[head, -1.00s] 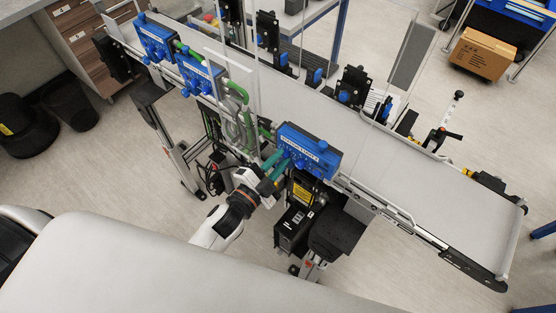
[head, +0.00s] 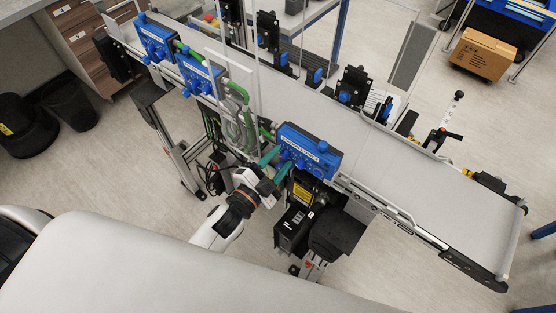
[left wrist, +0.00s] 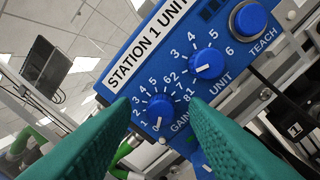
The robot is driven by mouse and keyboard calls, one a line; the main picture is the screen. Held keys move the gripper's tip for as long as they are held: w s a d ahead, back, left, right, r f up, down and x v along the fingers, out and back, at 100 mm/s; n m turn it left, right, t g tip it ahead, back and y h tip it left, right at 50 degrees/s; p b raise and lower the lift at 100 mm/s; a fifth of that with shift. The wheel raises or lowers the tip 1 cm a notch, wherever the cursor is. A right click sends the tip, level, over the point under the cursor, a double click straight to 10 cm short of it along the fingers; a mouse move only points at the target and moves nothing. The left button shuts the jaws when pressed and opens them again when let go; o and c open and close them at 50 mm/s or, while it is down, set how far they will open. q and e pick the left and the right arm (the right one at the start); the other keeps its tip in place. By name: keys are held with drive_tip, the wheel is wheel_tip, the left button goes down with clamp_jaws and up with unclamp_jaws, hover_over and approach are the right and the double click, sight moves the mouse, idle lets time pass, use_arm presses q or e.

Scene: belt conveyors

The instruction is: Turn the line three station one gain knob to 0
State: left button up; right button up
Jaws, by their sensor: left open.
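The blue station 1 unit (head: 309,150) is mounted on the near side of the conveyor. In the left wrist view its gain knob (left wrist: 160,108) is a round blue dial with a white mark near its lower edge, pointing roughly downward on the printed scale; the exact number is unclear. My left gripper (head: 276,165) is open in front of the unit. Its teal fingers (left wrist: 164,118) stand either side of the gain knob, apart from each other. Whether they touch it I cannot tell. The right gripper is not in view.
The unit knob (left wrist: 207,63) and the teach button (left wrist: 248,19) sit up and right of the gain knob. More blue units (head: 199,74) hang further left along the conveyor belt (head: 440,201). A black box (head: 292,229) is below the unit.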

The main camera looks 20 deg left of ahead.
use_arm(q)
drive_tip(key=shift+s, duration=0.1)
drive_tip(key=shift+s+a+f, duration=0.1)
drive_tip(key=shift+s+f, duration=0.05)
drive_tip(key=shift+s, duration=0.05)
drive_tip(key=b+v, duration=0.4)
drive_tip(key=v, duration=0.7)
drive_tip(key=shift+s, duration=0.2)
drive_tip(key=s+a+f+n+g+y+b, duration=0.1)
drive_tip(key=s+f+n+g+b, duration=0.15)
drive_tip(key=f, duration=0.95)
drive_tip(key=s+a+f+n+g+y+b, duration=0.2)
drive_tip(key=f+g, duration=0.1)
drive_tip(key=f, duration=1)
drive_tip(key=s+a+f+n+g+y+b, duration=0.1)
drive_tip(key=s+f+n+g+b, duration=0.1)
drive_tip(key=f, duration=1)
drive_tip(key=s+a+f+n+g+y+b, duration=0.2)
drive_tip(key=s+f+g, duration=0.7)
drive_tip(key=s+f, duration=1)
wheel_tip(320, 180, down, 2)
drive_tip(key=shift+s+a+f+n+b, duration=0.1)
drive_tip(key=shift+s+a+n+b, duration=0.1)
drive_tip(key=shift+n+b, duration=0.95)
